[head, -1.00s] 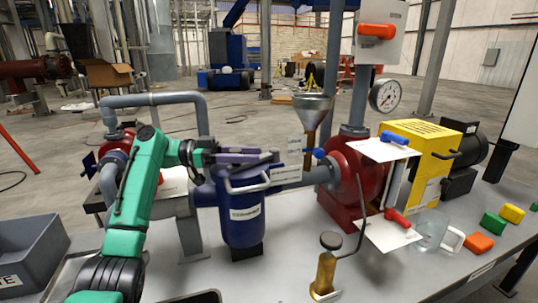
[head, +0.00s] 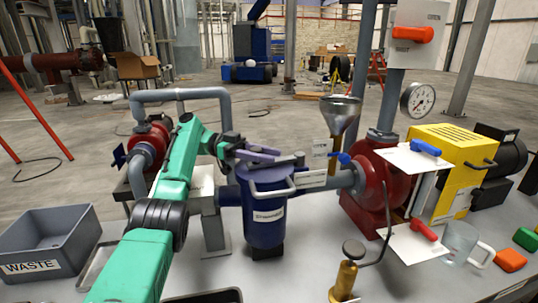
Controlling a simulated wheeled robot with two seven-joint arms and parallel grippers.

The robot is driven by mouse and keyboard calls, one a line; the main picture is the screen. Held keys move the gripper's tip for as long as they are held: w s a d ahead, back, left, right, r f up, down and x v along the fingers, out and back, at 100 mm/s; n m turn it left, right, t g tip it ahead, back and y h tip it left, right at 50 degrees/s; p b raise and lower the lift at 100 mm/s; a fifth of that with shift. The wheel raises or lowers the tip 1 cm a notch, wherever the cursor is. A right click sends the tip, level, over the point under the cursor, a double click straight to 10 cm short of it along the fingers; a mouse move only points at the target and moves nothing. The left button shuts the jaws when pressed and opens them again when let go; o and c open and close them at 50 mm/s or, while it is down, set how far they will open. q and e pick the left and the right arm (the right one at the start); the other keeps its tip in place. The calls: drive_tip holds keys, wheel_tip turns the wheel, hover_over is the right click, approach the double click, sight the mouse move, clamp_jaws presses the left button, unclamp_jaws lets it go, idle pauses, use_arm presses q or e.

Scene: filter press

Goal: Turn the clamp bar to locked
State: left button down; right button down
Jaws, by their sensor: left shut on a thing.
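A dark blue strainer pot (head: 265,215) with a white label and a light grey U-shaped handle stands upright in the pipe line at the middle of the head view. The clamp bar (head: 299,158) lies across the top of the pot; only its grey end shows clearly to the right of my fingers. My left gripper (head: 264,155), on the green arm from the left, is at the pot's top and shut on the clamp bar. The fingers hide much of the bar and lid, so I cannot tell the bar's exact angle. My right gripper is not in view.
A funnel (head: 341,112) and a blue valve handle (head: 344,158) stand close to the pot's right. A red pump (head: 374,190) and yellow guard (head: 450,165) are farther right. A grey waste bin (head: 45,240) is at the left. A brass oiler (head: 346,275) stands in front.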

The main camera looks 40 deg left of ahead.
use_arm(q)
drive_tip(key=shift+c, duration=2.3)
unclamp_jaws()
drive_tip(key=shift+r, duration=0.25)
wheel_tip(320, 180, up, 3)
drive_tip(key=shift+r+p, duration=0.1)
drive_tip(key=shift+p, duration=0.25)
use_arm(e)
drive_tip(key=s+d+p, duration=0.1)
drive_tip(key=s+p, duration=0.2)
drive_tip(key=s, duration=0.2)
use_arm(q)
wheel_tip(320, 180, up, 16)
drive_tip(key=p, duration=1)
drive_tip(key=shift+r, duration=0.15)
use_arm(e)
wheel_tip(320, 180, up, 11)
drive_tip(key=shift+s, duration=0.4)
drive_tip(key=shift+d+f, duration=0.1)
